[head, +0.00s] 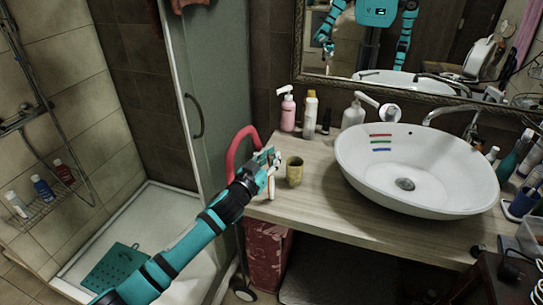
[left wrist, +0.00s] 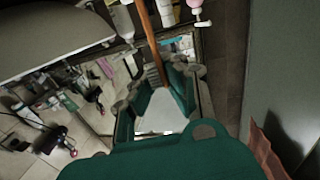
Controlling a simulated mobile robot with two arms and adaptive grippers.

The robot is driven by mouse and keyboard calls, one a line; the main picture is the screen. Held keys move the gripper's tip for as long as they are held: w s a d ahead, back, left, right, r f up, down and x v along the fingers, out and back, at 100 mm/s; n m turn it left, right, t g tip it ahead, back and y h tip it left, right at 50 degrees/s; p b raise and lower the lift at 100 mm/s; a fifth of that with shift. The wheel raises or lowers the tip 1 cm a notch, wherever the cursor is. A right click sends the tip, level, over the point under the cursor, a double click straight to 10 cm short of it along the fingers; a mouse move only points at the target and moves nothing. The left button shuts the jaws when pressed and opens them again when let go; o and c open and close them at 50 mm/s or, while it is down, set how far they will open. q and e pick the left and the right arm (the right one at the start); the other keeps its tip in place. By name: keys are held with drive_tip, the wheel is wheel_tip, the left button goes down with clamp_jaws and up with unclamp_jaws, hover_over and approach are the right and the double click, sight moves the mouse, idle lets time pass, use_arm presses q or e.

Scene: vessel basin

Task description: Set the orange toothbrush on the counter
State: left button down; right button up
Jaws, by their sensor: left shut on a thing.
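My left gripper (head: 271,163) is at the counter's left front edge, left of the olive cup (head: 294,171). It is shut on the orange toothbrush, which shows in the left wrist view as a long orange-brown stick (left wrist: 149,42) running up from between the fingers. In the head view, a thin pale stick (head: 271,187) hangs below the fingers; I cannot tell whether it touches the counter (head: 312,205). My right gripper does not show directly.
A white basin (head: 400,190) with red, green and blue bars on its inner wall fills the counter's middle. Bottles, including a pink pump bottle (head: 288,110), stand along the back. A red curved object (head: 236,145) is behind my gripper. Bare counter lies in front of the cup.

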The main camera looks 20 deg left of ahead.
use_arm(q)
drive_tip(key=shift+f, duration=0.2)
drive_tip(key=c, duration=1.4)
unclamp_jaws()
drive_tip(key=shift+c, duration=0.2)
drive_tip(key=shift+r, duration=0.1)
drive_tip(key=shift+s, duration=0.15)
drive_tip(key=b+v, duration=0.2)
drive_tip(key=v, duration=0.9)
drive_tip(key=shift+s, duration=0.35)
